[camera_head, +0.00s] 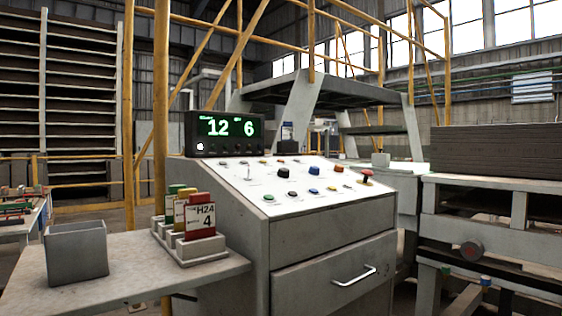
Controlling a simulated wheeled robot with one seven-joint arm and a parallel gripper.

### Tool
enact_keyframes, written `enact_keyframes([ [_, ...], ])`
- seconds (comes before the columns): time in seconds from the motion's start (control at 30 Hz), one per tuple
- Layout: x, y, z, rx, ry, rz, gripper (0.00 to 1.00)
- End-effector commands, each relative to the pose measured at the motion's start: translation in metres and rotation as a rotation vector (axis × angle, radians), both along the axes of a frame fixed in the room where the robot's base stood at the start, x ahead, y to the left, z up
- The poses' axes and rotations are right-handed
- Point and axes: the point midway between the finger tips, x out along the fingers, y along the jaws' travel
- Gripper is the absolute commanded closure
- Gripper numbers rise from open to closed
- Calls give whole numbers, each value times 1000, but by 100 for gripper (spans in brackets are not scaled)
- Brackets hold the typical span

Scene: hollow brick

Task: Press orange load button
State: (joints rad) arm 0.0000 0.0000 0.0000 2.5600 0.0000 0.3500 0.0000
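The sloped white control panel (300,184) of a grey console carries several small buttons and switches. A small orange-looking button (339,169) sits right of a blue button (314,171), toward the panel's right side. A yellow-orange button (331,188) sits nearer the front edge, beside another blue button (313,191). The labels are too small to read, so I cannot tell which button is marked load. A red mushroom button (367,173) stands at the right edge. My gripper is not in view.
A display (228,133) reading 12 and 6 stands behind the panel. A drawer handle (354,277) juts from the console front. Machinery stands at right.

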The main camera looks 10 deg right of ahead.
Motion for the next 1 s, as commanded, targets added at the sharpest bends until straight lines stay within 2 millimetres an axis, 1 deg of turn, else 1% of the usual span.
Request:
enact_keyframes([
  [0.03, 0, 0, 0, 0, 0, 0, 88],
  [0.1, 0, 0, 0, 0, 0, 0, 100],
  [1.0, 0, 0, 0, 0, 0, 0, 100],
])
